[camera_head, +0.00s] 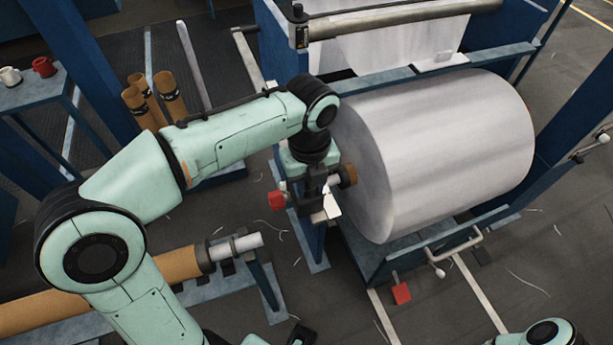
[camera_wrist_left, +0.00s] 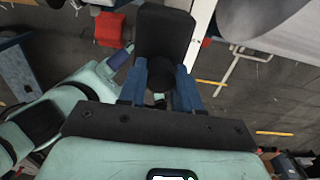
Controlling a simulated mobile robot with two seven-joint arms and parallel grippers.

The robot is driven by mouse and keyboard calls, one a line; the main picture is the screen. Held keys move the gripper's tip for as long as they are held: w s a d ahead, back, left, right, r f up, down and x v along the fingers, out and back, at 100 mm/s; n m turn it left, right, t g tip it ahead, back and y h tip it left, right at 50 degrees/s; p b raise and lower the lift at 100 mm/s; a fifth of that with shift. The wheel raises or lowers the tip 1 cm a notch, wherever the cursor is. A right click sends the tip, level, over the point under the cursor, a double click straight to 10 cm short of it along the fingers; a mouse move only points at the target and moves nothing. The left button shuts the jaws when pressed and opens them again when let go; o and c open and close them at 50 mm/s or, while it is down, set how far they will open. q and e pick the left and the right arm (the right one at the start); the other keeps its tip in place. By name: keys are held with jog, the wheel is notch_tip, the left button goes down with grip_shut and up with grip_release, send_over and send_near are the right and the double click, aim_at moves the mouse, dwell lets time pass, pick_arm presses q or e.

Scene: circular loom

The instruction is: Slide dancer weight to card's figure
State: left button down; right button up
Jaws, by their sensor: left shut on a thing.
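My left gripper (camera_head: 316,198) is at the left end of the large white fabric roll (camera_head: 455,145), in front of the blue frame. In the left wrist view its two blue fingers (camera_wrist_left: 160,88) are shut on a black block-like piece with a round neck, which I take for the dancer weight (camera_wrist_left: 165,32). In the head view the gripper and wrist hide most of this piece. A small white plate (camera_head: 331,207) shows beside the fingertips; I cannot tell whether it is the card, and no figure is readable.
A red knob (camera_head: 277,200) and a brown round end (camera_head: 348,176) show close beside the gripper. A red pedal (camera_head: 401,293) is low on the loom's front. A brown roll (camera_head: 110,290) lies on a stand at lower left. Mugs stand on a side table (camera_head: 35,92).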

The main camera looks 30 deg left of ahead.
pick_arm(q)
jog(key=shift+s+d, duration=0.15)
jog(key=shift+d, duration=0.05)
jog(key=c, duration=0.8)
grip_release()
jog(key=shift+s+d, duration=0.1)
pick_arm(e)
jog(key=shift+s+d, duration=0.1)
pick_arm(q)
jog(key=shift+r, duration=0.35)
notch_tip(320, 180, up, 13)
jog(key=p, duration=0.3)
jog(key=shift+f, duration=0.15)
pick_arm(e)
jog(key=r, duration=0.1)
jog(key=w+r, duration=0.2)
jog(key=r, duration=0.1)
jog(key=shift+f, duration=0.1)
